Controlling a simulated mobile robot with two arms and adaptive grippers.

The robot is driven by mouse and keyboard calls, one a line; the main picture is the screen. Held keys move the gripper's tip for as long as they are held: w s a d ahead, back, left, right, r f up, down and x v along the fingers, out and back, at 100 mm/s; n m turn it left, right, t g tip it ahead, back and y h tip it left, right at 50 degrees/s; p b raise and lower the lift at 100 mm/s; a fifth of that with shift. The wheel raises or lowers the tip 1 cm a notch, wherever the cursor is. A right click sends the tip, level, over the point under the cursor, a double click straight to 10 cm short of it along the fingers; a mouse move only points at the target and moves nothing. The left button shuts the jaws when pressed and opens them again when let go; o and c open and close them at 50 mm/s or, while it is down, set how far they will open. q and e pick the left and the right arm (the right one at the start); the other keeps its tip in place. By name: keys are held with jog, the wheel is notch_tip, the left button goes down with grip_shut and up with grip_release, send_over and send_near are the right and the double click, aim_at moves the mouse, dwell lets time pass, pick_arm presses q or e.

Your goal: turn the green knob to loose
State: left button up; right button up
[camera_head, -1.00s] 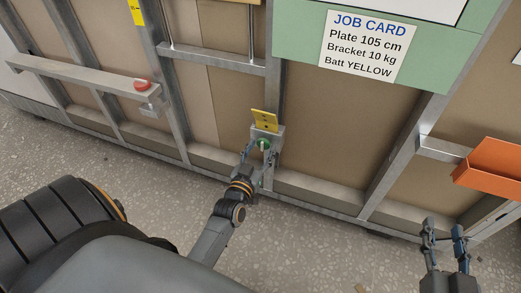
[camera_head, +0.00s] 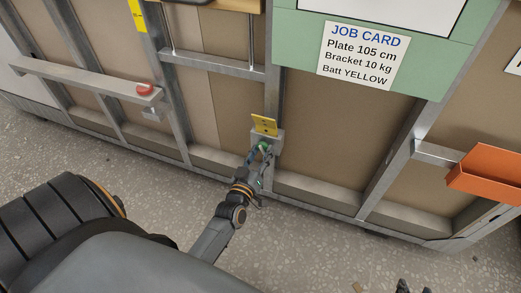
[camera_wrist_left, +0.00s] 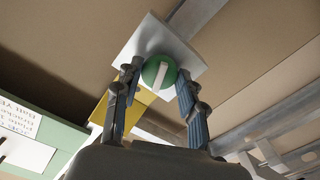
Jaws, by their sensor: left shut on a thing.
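The green knob (camera_head: 264,147) sits on a pale grey block (camera_head: 272,138) fixed to the metal frame, under a yellow plate (camera_head: 264,125). In the left wrist view the knob (camera_wrist_left: 150,72) is a round green disc with a white bar across its face, on a pale square plate (camera_wrist_left: 178,45). My left gripper (camera_head: 260,157) is at the knob; its two fingers (camera_wrist_left: 157,80) are shut on it from either side. The fingers partly hide the knob in the head view. Only the fingertips of my right gripper (camera_head: 416,287) show at the bottom edge, apart and empty.
A job card (camera_head: 363,54) is on the green panel above right. A rail with a red knob (camera_head: 144,88) runs at the left. An orange bin (camera_head: 485,172) sticks out at the right. The speckled floor (camera_head: 310,245) in front is mostly clear.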

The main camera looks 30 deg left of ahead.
pick_arm(q)
jog(key=n+p, duration=0.1)
jog(key=n, duration=0.4)
jog(key=shift+r+n, duration=0.1)
jog(key=shift+n, duration=0.6)
jog(key=shift+n+p, duration=0.3)
jog(key=shift+n, duration=0.2)
jog(key=n, duration=0.4)
jog(key=shift+n, duration=1)
pick_arm(e)
jog(key=s+d+f+g+h, duration=0.1)
jog(key=s+d+f+g, duration=0.1)
jog(key=s, duration=0.6)
jog(key=shift+d+f+g, duration=0.25)
jog(key=shift+f+g, duration=0.35)
jog(key=shift+g, duration=0.6)
jog(key=shift+w, duration=0.1)
pick_arm(q)
jog(key=o, duration=1.1)
jog(key=shift+o, duration=0.2)
